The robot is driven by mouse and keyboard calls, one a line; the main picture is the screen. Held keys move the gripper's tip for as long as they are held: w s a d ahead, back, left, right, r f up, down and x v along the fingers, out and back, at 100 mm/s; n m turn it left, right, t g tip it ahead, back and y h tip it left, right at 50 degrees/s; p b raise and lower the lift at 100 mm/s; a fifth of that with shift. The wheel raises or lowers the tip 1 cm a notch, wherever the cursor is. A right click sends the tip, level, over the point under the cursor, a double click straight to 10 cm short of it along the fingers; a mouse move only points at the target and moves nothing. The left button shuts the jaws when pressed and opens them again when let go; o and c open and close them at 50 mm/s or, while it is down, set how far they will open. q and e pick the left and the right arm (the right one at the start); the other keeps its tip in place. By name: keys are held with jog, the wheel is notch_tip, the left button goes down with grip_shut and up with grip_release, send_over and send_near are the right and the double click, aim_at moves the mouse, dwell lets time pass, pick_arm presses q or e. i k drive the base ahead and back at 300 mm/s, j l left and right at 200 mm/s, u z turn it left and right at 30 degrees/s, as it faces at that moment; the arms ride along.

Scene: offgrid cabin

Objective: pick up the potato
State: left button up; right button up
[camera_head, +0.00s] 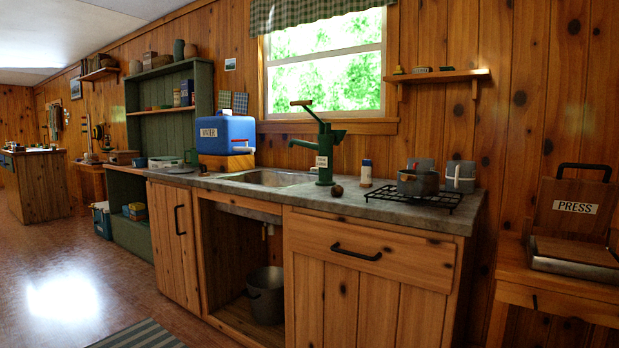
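A small, dark brown, roundish thing (337,191) lies on the grey counter (240,196), just right of the green hand pump's foot. It looks like the potato, but it is too small in the picture to be sure. Nothing covers it from this side. Neither of my grippers is in view.
The green pump (325,150) and sink (268,178) are left of it. A small white bottle (366,173) stands behind it. A black rack (415,196) with a metal pot (418,182) is to the right. A blue water container (226,134) stands further left.

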aim_at(337, 191)
jog(key=i+j, duration=0.25)
jog(key=i, duration=0.2)
jog(key=i+j, duration=0.25)
jog(key=i, duration=0.2)
jog(key=i+j, duration=0.2)
jog(key=i, duration=0.2)
